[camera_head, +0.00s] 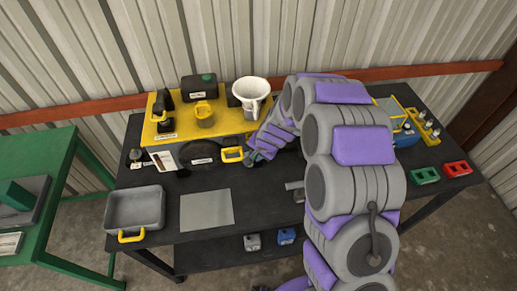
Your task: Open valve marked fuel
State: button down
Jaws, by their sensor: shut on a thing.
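A yellow machine (220,128) with black and white parts stands on the black table. Small label plates are on it, too small to read, so I cannot tell which part is marked fuel. A yellow handle (232,154) sticks out at its front right. My gripper (254,153), grey and purple, is at the right end of this handle and appears shut on it. The fingers and my arm hide the contact and the machine's right front.
The black table (280,214) carries a grey pan (135,208) at front left, a flat grey plate (207,210), a white pitcher (250,93) on the machine, and green (425,176) and red (457,169) blocks at right. A green table (55,205) stands left. A corrugated wall closes the back.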

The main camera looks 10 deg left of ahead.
jog(key=shift+s+a+f+h+p, duration=0.15)
jog(key=shift+s+h+p, duration=0.15)
jog(key=shift+h+p, duration=0.2)
jog(key=c, duration=1.4)
grip_release()
jog(key=shift+a, duration=0.1)
jog(key=shift+w, duration=0.1)
jog(key=shift+r, duration=0.65)
jog(key=v, duration=1.6)
